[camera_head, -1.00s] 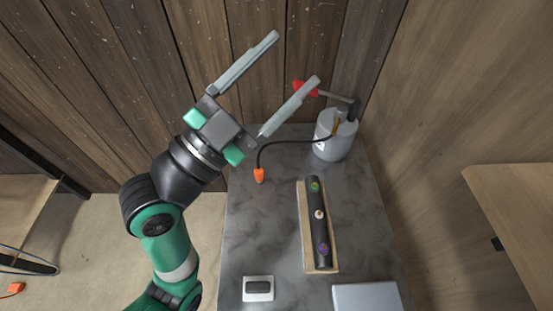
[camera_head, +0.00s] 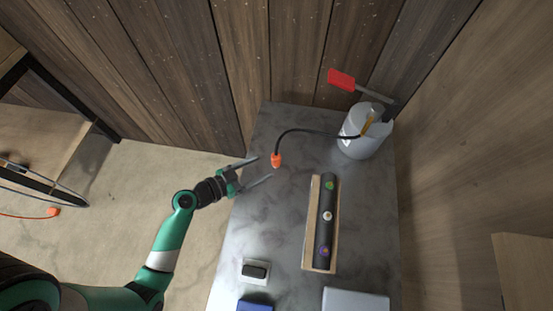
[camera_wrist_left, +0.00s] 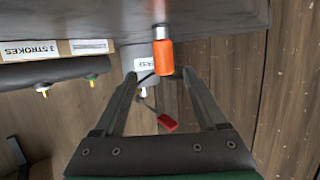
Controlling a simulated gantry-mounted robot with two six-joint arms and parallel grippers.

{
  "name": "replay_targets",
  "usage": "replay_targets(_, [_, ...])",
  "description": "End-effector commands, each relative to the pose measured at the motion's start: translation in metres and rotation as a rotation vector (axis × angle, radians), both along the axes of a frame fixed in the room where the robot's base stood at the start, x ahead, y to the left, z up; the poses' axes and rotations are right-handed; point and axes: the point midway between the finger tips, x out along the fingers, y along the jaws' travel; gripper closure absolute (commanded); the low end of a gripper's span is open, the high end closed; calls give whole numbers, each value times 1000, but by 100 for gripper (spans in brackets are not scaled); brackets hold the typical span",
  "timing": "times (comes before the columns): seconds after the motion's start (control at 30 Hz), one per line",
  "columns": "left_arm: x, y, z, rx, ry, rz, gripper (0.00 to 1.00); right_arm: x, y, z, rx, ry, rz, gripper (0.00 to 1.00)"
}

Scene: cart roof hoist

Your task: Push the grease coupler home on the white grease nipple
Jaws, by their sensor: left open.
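The orange grease coupler (camera_head: 277,160) is at the end of a black hose on the grey bench. In the wrist view the coupler (camera_wrist_left: 163,58) has a silver end and shows between my fingertips. My left gripper (camera_head: 264,169) is open and empty, its fingertips just left of the coupler. The white grease nipple (camera_head: 328,216) is in the middle of a black bar (camera_head: 326,233), between a green nipple (camera_head: 329,184) and a purple one (camera_head: 323,252). In the wrist view the bar (camera_wrist_left: 55,71) is at the left. My right gripper is not in view.
The hose (camera_head: 305,131) runs to a grey grease pump (camera_head: 359,147) with a red-handled lever (camera_head: 341,79). A white block with a dark top (camera_head: 255,270), a blue item (camera_head: 255,305) and a pale box (camera_head: 355,300) are at the near end. The bench (camera_head: 276,220) is clear left of the bar.

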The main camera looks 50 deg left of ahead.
Motion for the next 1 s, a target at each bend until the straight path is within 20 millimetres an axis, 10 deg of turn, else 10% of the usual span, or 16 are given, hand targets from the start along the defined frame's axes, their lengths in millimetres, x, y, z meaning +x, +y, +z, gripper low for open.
replay_targets(0.87, [70, -5, -19, 2, 0, 2, 26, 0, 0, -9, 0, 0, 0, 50])
replay_targets(1.0, [69, -5, -19, 2, 0, 2, 51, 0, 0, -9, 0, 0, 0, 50])
